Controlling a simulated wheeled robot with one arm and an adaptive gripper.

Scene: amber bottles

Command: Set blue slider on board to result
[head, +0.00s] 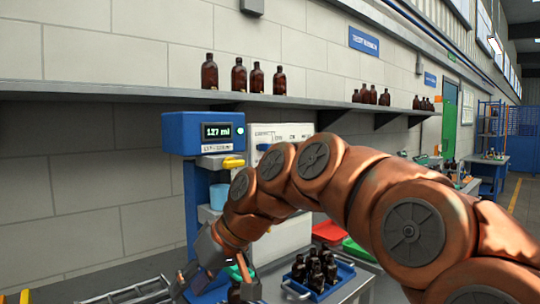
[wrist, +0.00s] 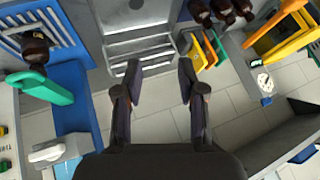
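A blue machine (head: 188,133) on the left carries a dark display (head: 223,131) that reads 127 ml. A smaller line of text below it is too small to read surely. A white panel (head: 280,132) with printing stands behind my arm, to the right of the machine. My gripper (head: 214,284) hangs low in front of the machine in the head view. In the wrist view my gripper (wrist: 159,82) is open, with nothing between its fingers.
Several amber bottles (head: 238,76) stand on the wall shelf (head: 120,89). A blue crate (head: 338,274) holds dark bottles. A red tray (head: 330,231) lies behind it. In the wrist view, a teal handle (wrist: 42,88) and a blue surface (wrist: 75,95) are left; grey tiled floor (wrist: 160,127) lies below.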

